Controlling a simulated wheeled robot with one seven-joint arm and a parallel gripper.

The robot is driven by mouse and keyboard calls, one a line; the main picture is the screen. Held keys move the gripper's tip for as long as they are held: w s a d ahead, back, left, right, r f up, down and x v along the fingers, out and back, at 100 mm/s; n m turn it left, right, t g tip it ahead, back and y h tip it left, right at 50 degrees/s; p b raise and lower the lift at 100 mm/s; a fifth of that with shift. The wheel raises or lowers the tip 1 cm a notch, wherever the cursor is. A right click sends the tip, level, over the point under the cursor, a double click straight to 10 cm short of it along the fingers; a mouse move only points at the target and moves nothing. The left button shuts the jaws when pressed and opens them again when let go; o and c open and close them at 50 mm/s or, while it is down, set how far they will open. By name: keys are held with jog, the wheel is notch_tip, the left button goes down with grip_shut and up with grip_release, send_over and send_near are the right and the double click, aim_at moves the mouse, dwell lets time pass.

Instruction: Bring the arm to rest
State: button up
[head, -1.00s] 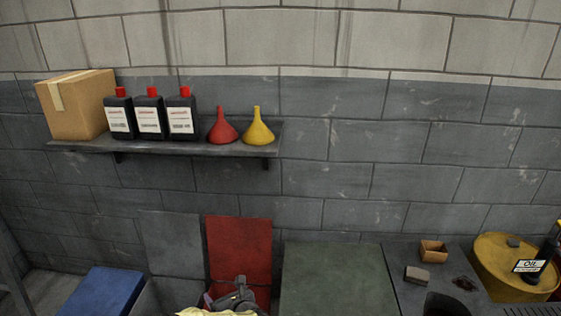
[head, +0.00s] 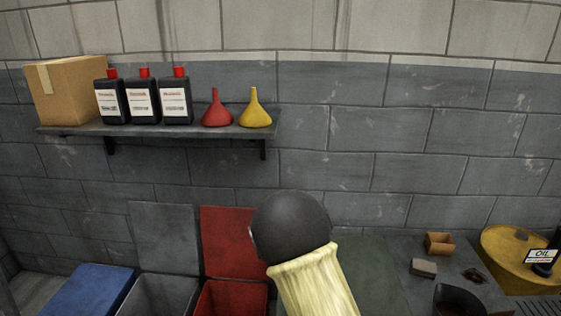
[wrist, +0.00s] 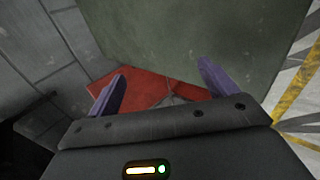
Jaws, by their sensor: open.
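My gripper (wrist: 160,88) shows in the wrist view with its two purple fingers spread apart and nothing between them. Beyond the fingers are a red surface (wrist: 140,86) and a large grey-green panel (wrist: 185,35). In the head view my arm, with a black rounded joint and a pale yellow sleeve, rises in front of the bins. The gripper itself does not show there.
A red bin (head: 232,300) and a grey bin (head: 160,296) stand open below, between a blue lid (head: 85,290) and a green lid (head: 375,270). A wall shelf (head: 190,131) holds a carton, bottles and funnels. A yellow oil drum (head: 515,250) is at right.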

jog(key=s+d+m+g+b, duration=0.1)
jog(key=s+d+m+b, duration=0.1)
jog(key=s+m, duration=0.1)
jog(key=s+d+m+g+b, duration=0.1)
jog(key=s+d+m+b, duration=0.1)
jog(key=s+m, duration=0.2)
jog(key=s+d+m+g+b, duration=0.1)
jog(key=s+d+m+b, duration=0.1)
jog(key=s+m, duration=0.1)
jog(key=shift+s+d+r+m, duration=0.15)
jog(key=shift+s+d+m, duration=0.05)
jog(key=shift+d+m, duration=0.2)
jog(key=s+d+r+m+g+b, duration=0.1)
jog(key=s+d+m+g+b, duration=0.15)
jog(key=s+m, duration=0.6)
notch_tip(320, 180, up, 14)
jog(key=s+n+p, duration=0.1)
jog(key=p, duration=1.2)
jog(key=shift+s+d, duration=0.15)
jog(key=shift+s, duration=0.15)
jog(key=shift+n, duration=0.25)
